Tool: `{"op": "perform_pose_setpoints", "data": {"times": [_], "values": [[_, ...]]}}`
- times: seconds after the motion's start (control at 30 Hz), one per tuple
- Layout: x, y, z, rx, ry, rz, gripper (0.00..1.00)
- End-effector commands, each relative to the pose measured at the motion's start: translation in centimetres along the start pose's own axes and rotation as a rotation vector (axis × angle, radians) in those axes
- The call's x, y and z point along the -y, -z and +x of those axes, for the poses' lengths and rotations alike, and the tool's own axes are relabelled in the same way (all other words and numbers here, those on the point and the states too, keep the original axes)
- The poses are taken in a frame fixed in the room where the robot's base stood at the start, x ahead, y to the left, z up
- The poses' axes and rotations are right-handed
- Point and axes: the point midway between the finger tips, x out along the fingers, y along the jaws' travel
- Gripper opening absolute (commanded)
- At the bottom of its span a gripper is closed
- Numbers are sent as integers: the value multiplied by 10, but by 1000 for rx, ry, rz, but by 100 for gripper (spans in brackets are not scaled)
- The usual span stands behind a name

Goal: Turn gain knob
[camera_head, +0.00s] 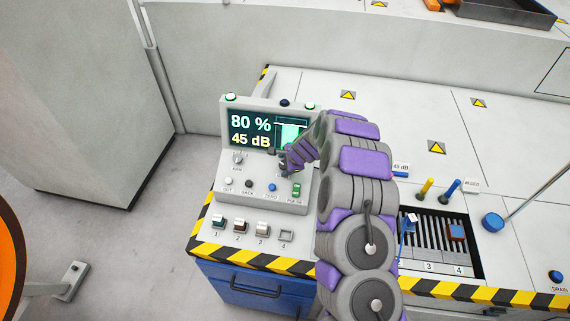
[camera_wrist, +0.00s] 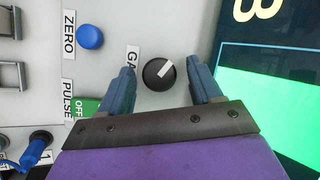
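The gain knob (camera_wrist: 159,74) is a round black knob with a white pointer mark, beside a partly hidden label that starts "GA". In the wrist view my gripper (camera_wrist: 166,82) is open, with one blue finger on each side of the knob and a gap to both. In the head view my gripper (camera_head: 284,165) is over the right part of the control box (camera_head: 262,203), and it and my arm hide the gain knob. The screen (camera_head: 252,133) reads 80 % and 45 dB beside a green bar.
A blue ZERO button (camera_wrist: 90,37) and a green PULSE switch (camera_wrist: 84,106) sit close to the fingers. Another knob (camera_head: 238,158) is at the box's left. Numbered blocks (camera_head: 240,225) lie in front. A slotted rack (camera_head: 440,232) and blue handle (camera_head: 493,222) are to the right.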

Motion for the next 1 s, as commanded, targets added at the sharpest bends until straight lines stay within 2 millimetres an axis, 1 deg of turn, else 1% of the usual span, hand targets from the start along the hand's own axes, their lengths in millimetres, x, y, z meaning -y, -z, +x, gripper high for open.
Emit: {"op": "perform_pose_setpoints", "data": {"times": [0.23, 0.37, 0.47, 0.67, 1.0], "values": [[0, 0, -1, 0, -1, 1, 64], [0, 1, -9, 0, 0, 1, 64], [2, 1, -23, 0, 2, 0, 64], [1, 1, -59, 0, 1, 3, 64], [2, 0, -124, -1, 1, 0, 64]]}}
